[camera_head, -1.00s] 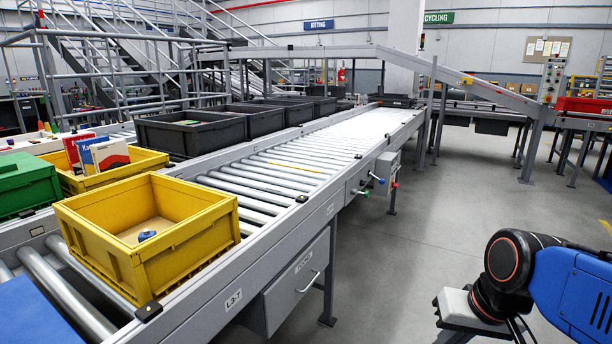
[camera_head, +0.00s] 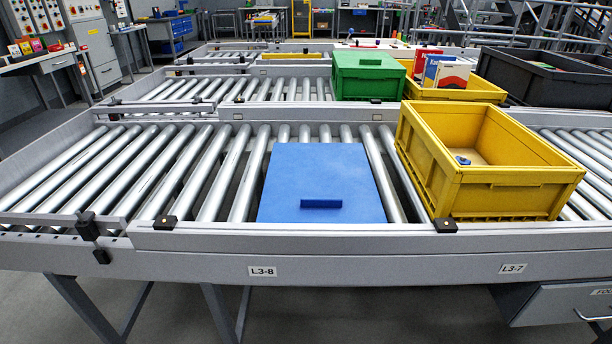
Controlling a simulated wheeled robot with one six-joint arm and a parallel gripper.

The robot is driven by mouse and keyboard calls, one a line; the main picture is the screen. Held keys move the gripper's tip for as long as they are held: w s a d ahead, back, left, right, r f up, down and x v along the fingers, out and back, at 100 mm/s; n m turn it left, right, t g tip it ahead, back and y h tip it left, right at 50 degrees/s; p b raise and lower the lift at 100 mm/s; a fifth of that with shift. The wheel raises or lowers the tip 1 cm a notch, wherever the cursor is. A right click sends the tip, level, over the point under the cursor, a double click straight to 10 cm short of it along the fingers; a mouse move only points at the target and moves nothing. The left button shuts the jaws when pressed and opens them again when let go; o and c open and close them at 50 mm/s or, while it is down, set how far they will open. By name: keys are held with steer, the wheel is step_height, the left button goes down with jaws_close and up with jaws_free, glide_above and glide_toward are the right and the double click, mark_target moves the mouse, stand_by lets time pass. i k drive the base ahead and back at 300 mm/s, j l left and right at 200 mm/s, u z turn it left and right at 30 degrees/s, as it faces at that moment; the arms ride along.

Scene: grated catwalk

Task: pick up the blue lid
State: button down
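The blue lid (camera_head: 316,182) lies flat on the rollers of the near conveyor, close to its front rail and above the L3-8 label. It is a square blue panel with a darker raised handle bar (camera_head: 321,204) near its front edge. A yellow crate (camera_head: 481,161) stands on the same conveyor just right of the lid, with a small gap between them. My gripper is not in view.
The yellow crate holds a small blue object (camera_head: 463,161). Behind stand a green crate (camera_head: 368,75), another yellow crate (camera_head: 455,95) with boxes, and a dark grey crate (camera_head: 550,80). Rollers (camera_head: 130,165) left of the lid are bare. Small black blocks (camera_head: 165,222) sit on the front rail.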

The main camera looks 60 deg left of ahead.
mark_target(315, 182)
steer(key=u, duration=2)
